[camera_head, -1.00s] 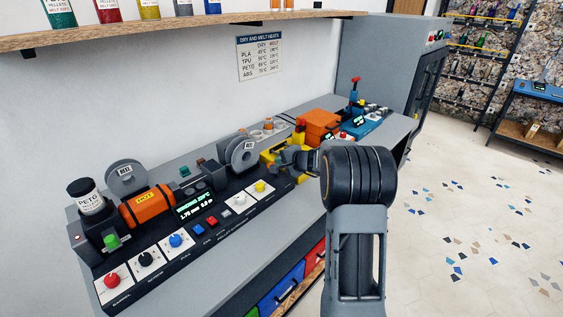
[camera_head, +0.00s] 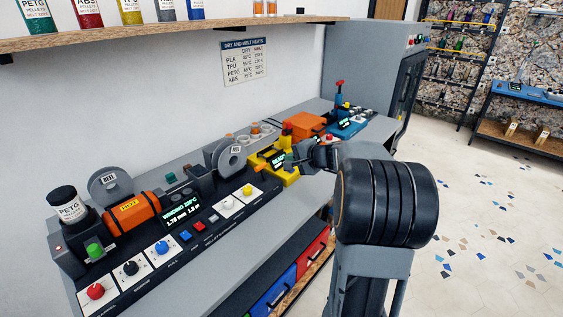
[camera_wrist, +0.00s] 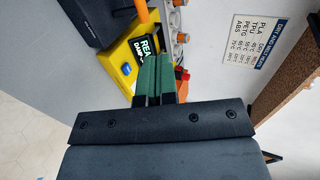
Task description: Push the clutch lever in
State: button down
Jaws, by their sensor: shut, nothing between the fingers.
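No label that reads clutch shows, so I cannot tell for certain which part is the clutch lever. A yellow machine (camera_head: 283,178) with a lit display sits midway along the bench, with an orange part (camera_head: 287,133) upright at its back. The yellow machine also shows at the top of the wrist view (camera_wrist: 122,62), with an orange bar (camera_wrist: 142,12) beside its display. My gripper (camera_head: 291,161) is shut and empty, close to this machine. In the wrist view its green fingertips (camera_wrist: 154,62) lie together in front of the display's lower edge; contact is unclear.
An extruder panel (camera_head: 165,250) with knobs and an orange barrel (camera_head: 132,215) fills the bench's left. An orange box (camera_head: 305,125) and a blue machine (camera_head: 345,128) with a red-topped lever (camera_head: 340,90) stand farther right. A shelf (camera_head: 150,35) hangs above; open floor is right.

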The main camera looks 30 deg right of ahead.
jog(key=shift+s+d+r, duration=0.2)
jog(key=shift+s+r, duration=0.2)
jog(key=shift+s, duration=0.2)
jog(key=s+a+f+n+g+h+p, duration=0.1)
jog(key=s+a+f+n+g, duration=0.55)
jog(key=s, duration=0.65)
jog(key=s+a+r+n+g+h+p, duration=0.2)
jog(key=s+a+n+h, duration=0.2)
jog(key=s+a+n, duration=0.3)
jog(key=s+a, duration=0.3)
jog(key=shift+s+a+r, duration=0.15)
jog(key=shift+a+r, duration=0.15)
jog(key=shift+r, duration=0.1)
